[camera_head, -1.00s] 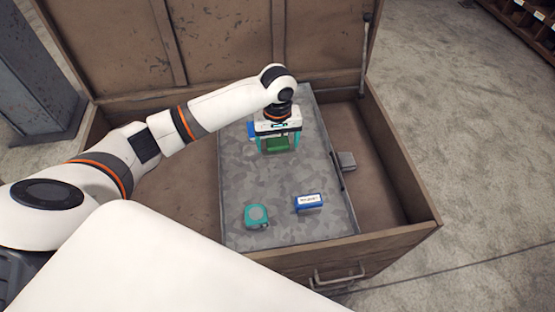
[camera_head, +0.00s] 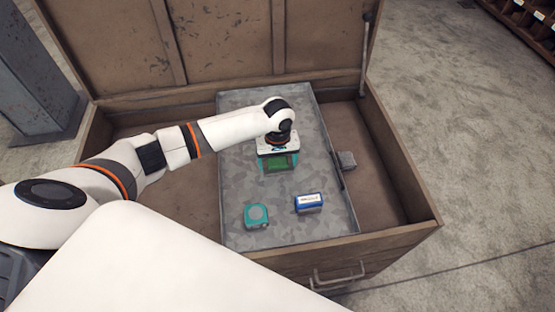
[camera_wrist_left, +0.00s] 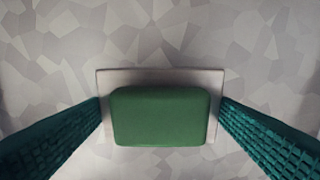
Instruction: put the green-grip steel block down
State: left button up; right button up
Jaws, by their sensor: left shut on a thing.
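The green-grip steel block (camera_head: 280,163) is between the fingers of my left gripper (camera_head: 278,166), over the far half of the grey tray (camera_head: 238,190). In the left wrist view its green grip (camera_wrist_left: 160,117) sits in the middle, with a pale steel edge (camera_wrist_left: 160,76) around it. The teal fingers of my left gripper (camera_wrist_left: 160,118) close on it from both sides. The block is at or very near the tray floor; I cannot tell if it touches. The gripper hides part of it. My right gripper is not in view.
A teal tape measure (camera_head: 256,215) and a blue-and-white box (camera_head: 308,203) lie in the near half of the tray. The tray lies in an open wooden chest (camera_head: 400,236). A small grey piece (camera_head: 347,159) is at the tray's right side. The tray's left middle is bare.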

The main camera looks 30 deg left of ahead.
aim_at(277, 162)
pick_arm(q)
jog(key=o, duration=1.2)
jog(key=shift+f, duration=0.1)
jog(key=shift+o, duration=0.2)
notch_tip(277, 162, up, 12)
jog(key=shift+r, duration=0.2)
